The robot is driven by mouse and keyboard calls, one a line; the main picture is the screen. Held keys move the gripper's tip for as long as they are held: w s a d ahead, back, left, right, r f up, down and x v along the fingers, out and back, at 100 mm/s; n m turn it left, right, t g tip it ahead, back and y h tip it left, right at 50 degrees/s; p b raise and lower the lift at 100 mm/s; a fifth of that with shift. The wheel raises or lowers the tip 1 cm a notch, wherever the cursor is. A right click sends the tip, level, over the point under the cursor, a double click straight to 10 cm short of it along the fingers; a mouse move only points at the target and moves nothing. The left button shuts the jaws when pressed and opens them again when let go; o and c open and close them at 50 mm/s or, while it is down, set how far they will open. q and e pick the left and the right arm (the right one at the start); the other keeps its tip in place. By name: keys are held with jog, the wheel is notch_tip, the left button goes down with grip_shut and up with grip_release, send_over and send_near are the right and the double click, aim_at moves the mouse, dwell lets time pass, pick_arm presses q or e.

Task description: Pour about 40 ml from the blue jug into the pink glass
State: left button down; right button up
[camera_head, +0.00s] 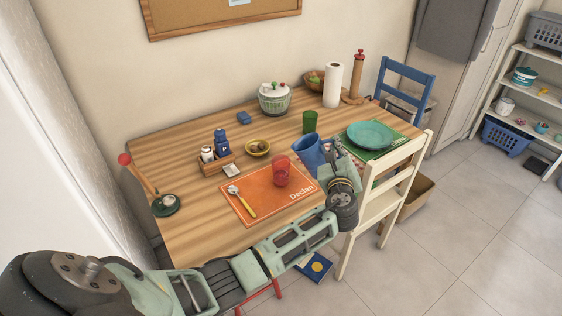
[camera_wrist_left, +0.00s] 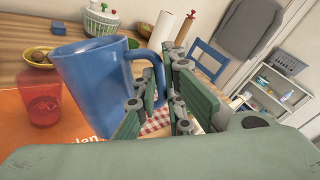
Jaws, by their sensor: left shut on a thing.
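The blue jug (camera_head: 307,152) is in my left gripper (camera_head: 333,168), which is shut on its handle. The jug leans a little to the left in the head view, its rim towards the glass. The pink glass (camera_head: 281,171), translucent and reddish, stands upright on the orange placemat, left of the jug and apart from it. In the left wrist view the jug (camera_wrist_left: 95,88) is large, with the glass (camera_wrist_left: 39,98) to its left and my left gripper (camera_wrist_left: 158,95) at its handle. I see no stream; the jug's contents are hidden. My right gripper is out of view.
A green cup (camera_head: 310,121) stands behind the jug. A teal plate (camera_head: 370,134) lies to the right. A cream chair (camera_head: 378,205) stands at the table's front right.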

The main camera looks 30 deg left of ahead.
pick_arm(q)
notch_tip(320, 180, down, 10)
jog(key=w+d+m+y+b, duration=0.1)
jog(key=d+m+b, duration=0.1)
jog(key=m+b, duration=0.3)
jog(key=shift+d+m+t+b, duration=0.3)
jog(key=shift+d+b, duration=0.05)
jog(key=shift+b, duration=0.65)
jog(key=shift+f, duration=0.2)
